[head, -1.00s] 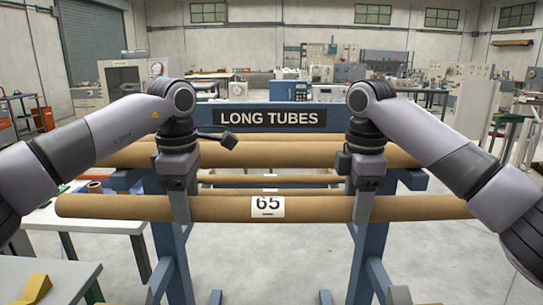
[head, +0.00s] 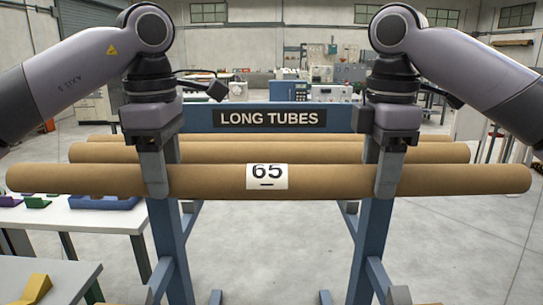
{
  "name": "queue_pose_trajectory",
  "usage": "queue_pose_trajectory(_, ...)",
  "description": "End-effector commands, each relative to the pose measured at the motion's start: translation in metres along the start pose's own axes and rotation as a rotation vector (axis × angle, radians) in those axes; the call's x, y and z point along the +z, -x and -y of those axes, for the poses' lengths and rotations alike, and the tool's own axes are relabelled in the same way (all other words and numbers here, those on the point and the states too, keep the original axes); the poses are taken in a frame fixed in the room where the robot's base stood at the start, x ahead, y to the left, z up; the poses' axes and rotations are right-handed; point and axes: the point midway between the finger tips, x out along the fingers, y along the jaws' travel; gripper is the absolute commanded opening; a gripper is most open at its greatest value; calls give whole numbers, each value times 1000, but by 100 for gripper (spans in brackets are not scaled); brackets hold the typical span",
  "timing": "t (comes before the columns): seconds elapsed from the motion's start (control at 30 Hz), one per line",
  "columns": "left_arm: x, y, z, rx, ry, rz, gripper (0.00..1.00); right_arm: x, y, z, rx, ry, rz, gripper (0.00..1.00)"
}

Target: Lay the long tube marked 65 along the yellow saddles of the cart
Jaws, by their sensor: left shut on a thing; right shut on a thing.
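The long brown tube marked 65 (head: 330,181) lies level across the head view, close to me, with its white label facing me. My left gripper (head: 155,178) is shut on it left of the label. My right gripper (head: 387,176) is shut on it right of the label. The tube is in front of the blue rack and both its ends are in view.
The blue rack signed LONG TUBES (head: 340,119) stands behind, with other brown tubes (head: 270,153) on it. A white table (head: 85,217) with a blue tray (head: 105,202) and small coloured parts is at left. A grey-topped table (head: 60,275) is at lower left. Floor at right is clear.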

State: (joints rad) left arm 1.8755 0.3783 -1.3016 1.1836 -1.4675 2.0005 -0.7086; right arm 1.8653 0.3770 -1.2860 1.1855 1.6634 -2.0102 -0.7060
Motion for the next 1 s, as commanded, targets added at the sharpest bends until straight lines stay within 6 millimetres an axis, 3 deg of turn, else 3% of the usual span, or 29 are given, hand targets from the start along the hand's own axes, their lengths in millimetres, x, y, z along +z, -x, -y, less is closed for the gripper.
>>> queue_pose_trajectory(0.47, 1, 9, 6, 2, 0, 2, 12, -1, 8, 6, -1, 2, -2, 12)
queue_pose_trajectory(0.5, 1, 9, 6, 2, 0, 2, 59, -1, 8, 6, -1, 2, -2, 12)
queue_pose_trajectory(0.57, 1, 9, 6, 2, 0, 2, 78, -1, 8, 6, -1, 2, -2, 12)
queue_pose_trajectory(0.6, 1, 9, 6, 1, 0, 2, 82, -1, 8, 6, -1, 2, -2, 12)
queue_pose_trajectory(1.0, 0, 17, 6, 1, -1, 0, 82, 0, 11, 6, 0, 0, -2, 12)
